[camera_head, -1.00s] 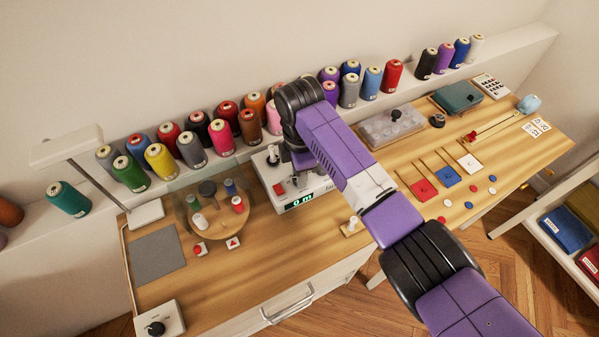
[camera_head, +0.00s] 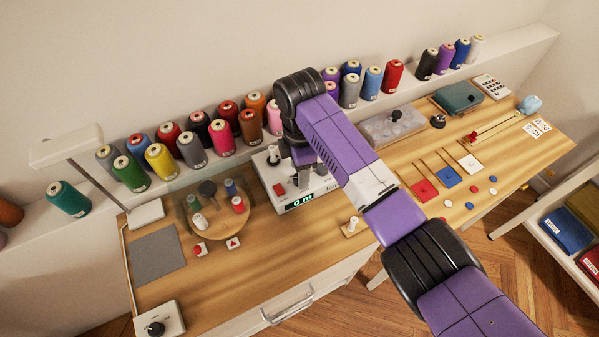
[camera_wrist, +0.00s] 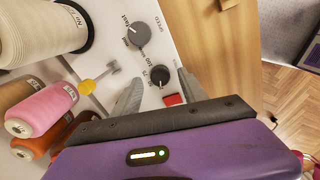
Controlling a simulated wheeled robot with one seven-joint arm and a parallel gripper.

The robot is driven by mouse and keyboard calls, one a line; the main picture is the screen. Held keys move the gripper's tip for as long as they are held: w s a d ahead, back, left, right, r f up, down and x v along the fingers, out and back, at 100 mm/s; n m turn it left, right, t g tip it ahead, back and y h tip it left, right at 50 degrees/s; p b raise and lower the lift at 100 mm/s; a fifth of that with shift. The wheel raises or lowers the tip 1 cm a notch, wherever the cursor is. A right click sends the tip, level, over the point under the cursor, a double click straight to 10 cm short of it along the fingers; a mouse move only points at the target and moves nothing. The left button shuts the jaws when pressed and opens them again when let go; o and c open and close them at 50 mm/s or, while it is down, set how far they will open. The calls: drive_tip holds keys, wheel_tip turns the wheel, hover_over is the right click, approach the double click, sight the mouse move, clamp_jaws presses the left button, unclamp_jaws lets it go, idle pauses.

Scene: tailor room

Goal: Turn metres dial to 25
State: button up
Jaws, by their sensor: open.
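The winding machine (camera_head: 272,172) is a white box on the table with a green display (camera_head: 299,200) reading 0 m. In the wrist view, a small black dial with a white pointer mark (camera_wrist: 159,77) has numbers and an m printed around it, so it appears to be the metres dial. A larger grey dial (camera_wrist: 137,34), marked SPEED and fast, is beyond it. My gripper (camera_wrist: 160,92) is open, its two grey fingers on either side of the black dial. I cannot tell whether they touch it.
A red switch (camera_wrist: 173,99) lies close to the right finger. Pink (camera_wrist: 42,108) and orange spools stand nearby. A round wooden turntable (camera_head: 233,228) with small spools is left of the machine.

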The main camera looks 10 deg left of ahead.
wheel_tip(320, 180, up, 6)
drive_tip(key=shift+r+b, duration=0.1)
drive_tip(key=shift+b, duration=0.3)
drive_tip(key=shift+w, duration=0.1)
